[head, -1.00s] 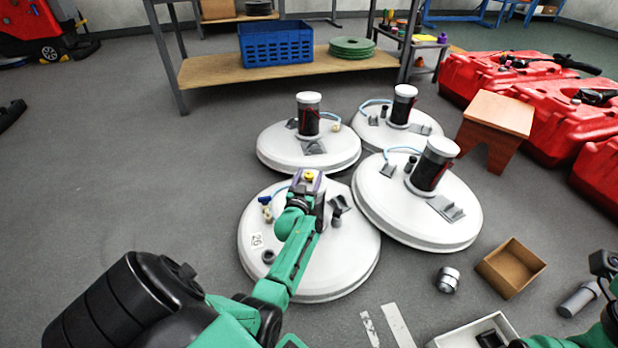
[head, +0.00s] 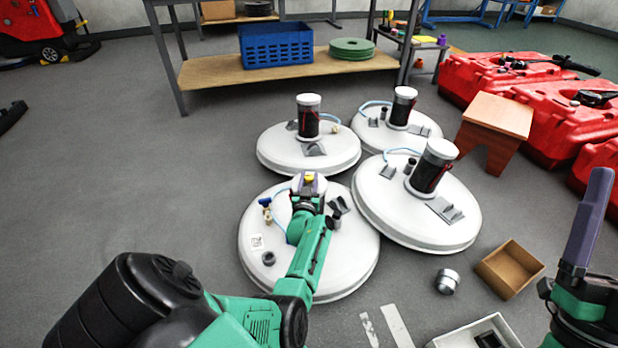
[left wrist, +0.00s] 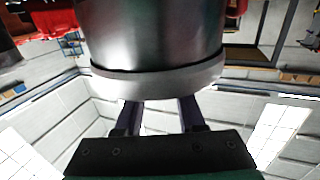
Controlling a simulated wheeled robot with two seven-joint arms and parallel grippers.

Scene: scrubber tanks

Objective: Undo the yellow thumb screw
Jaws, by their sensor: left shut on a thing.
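The yellow thumb screw (head: 309,178) shows in the head view on top of the canister of the nearest white round tank lid (head: 345,265). My left gripper (head: 308,182) is shut on the screw, with its purple fingers beside it. In the left wrist view the shiny canister (left wrist: 150,35) with its pale rim fills the upper middle; the fingers (left wrist: 160,112) run behind that rim, so their tips and the screw are hidden there. My right gripper (head: 600,180) is at the right edge, its purple fingers pointing up, seen side-on; its opening cannot be judged.
Several similar white lids with upright canisters (head: 308,118) stand close behind and to the right. A wooden stool (head: 495,118), an open brown box (head: 510,270), a metal cylinder (head: 447,281) and a white tray (head: 450,338) lie right.

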